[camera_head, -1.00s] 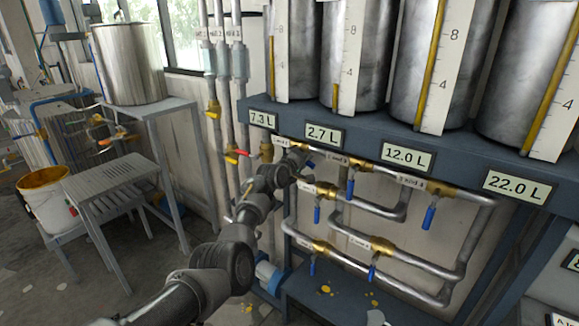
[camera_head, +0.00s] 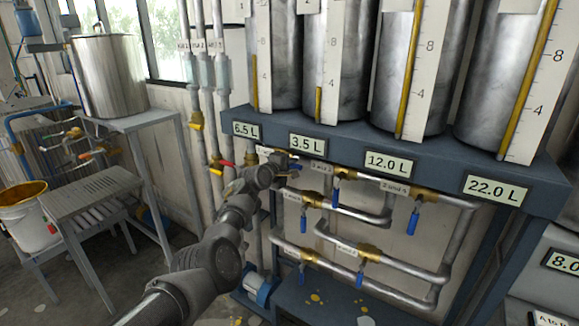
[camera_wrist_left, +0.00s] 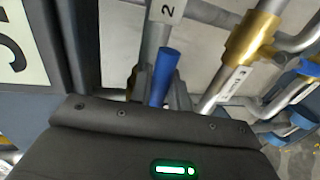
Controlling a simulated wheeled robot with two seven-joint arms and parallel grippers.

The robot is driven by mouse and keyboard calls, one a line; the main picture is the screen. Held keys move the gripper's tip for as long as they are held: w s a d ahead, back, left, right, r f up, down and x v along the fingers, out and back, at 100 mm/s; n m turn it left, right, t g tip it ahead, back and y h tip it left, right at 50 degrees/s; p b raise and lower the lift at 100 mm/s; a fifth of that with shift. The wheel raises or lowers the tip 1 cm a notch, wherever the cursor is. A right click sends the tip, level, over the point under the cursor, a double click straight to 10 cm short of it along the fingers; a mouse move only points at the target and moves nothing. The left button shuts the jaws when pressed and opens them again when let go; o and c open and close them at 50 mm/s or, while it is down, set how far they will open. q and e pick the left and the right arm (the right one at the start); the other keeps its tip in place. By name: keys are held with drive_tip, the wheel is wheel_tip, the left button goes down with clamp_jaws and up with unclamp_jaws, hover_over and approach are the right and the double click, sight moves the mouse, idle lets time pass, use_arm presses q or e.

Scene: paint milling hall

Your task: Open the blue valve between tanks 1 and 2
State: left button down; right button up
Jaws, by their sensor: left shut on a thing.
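My left gripper (camera_head: 290,172) is at the pipe under the first two tanks, mostly hidden behind its own wrist in the head view. In the left wrist view its fingers (camera_wrist_left: 163,92) are shut on a blue valve handle (camera_wrist_left: 168,72), beside a pipe with a label ending in 2. Tank 1 (camera_head: 284,60) and tank 2 (camera_head: 342,60) stand on the shelf above; their displays read 6.5 L (camera_head: 246,129) and 3.5 L (camera_head: 308,141). The valve body is hidden. My right gripper is not in view.
A red-handled valve (camera_head: 222,163) is to the left. The blue-grey tank shelf (camera_head: 420,160) overhangs the pipes. A metal table (camera_head: 98,200) stands left.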

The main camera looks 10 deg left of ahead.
use_arm(q)
drive_tip(key=shift+r, duration=0.3)
drive_tip(key=c, duration=1.7)
unclamp_jaws()
drive_tip(key=shift+o, duration=1.3)
drive_tip(key=shift+w+f, duration=0.1)
drive_tip(key=shift+w, duration=0.05)
drive_tip(key=shift+o, duration=0.4)
drive_tip(key=shift+f, duration=0.15)
drive_tip(key=shift+a, duration=0.15)
drive_tip(key=b+v, duration=0.1)
drive_tip(key=v, duration=0.9)
drive_tip(key=shift+s, duration=0.35)
